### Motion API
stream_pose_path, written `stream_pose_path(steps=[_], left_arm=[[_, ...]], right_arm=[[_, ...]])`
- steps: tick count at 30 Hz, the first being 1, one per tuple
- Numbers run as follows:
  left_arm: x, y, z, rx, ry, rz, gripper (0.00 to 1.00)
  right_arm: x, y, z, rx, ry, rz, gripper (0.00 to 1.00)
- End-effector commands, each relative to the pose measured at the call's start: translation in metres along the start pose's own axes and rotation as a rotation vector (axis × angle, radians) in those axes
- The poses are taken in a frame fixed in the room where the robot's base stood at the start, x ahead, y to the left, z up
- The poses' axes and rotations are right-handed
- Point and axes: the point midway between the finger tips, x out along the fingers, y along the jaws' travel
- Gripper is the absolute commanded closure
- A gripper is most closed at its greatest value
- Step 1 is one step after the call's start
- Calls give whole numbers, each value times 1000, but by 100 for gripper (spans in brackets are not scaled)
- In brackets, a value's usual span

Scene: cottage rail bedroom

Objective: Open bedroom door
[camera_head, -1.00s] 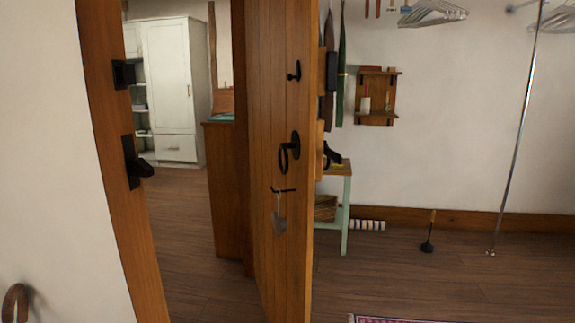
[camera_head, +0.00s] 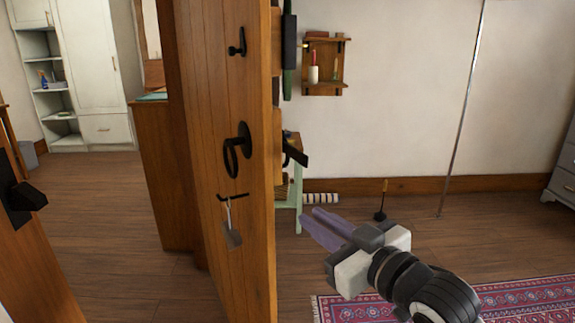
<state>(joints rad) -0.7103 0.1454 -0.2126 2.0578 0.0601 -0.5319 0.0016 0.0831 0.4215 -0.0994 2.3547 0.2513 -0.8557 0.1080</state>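The wooden bedroom door (camera_head: 215,120) stands ajar in the middle-left of the head view, with the bedroom showing through the gap on its left. A black ring handle (camera_head: 233,155) is on its face, with a small black latch knob (camera_head: 237,42) above and a hook with a hanging tag (camera_head: 231,225) below. My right gripper (camera_head: 325,228) is to the right of the door's edge, apart from the handle. Its two purple-grey fingers point left and lie close together with nothing seen between them. Whether they are fully shut is unclear. My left gripper is out of view.
The door frame with a black catch (camera_head: 22,195) is at the left. A small green side table (camera_head: 293,170) stands behind the door. A patterned rug (camera_head: 520,300) lies at lower right. A white cabinet (camera_head: 95,70) is in the far room. Open floor shows through the doorway.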

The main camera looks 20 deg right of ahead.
Motion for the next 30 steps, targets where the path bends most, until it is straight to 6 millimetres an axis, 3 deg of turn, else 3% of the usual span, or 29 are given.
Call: stream_pose_path(steps=[1,3,6,11,21,30], left_arm=[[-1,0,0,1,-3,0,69],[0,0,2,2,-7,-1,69],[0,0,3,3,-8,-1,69],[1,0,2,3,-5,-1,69],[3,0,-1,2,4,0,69],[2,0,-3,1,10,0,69]], right_arm=[[-1,6,-26,-18,38,6,85],[-3,10,-45,-30,66,9,85],[-2,13,-58,-37,86,13,85],[19,13,-61,-36,87,13,85],[79,14,-65,-36,86,14,85],[97,13,-67,-38,86,13,85]])
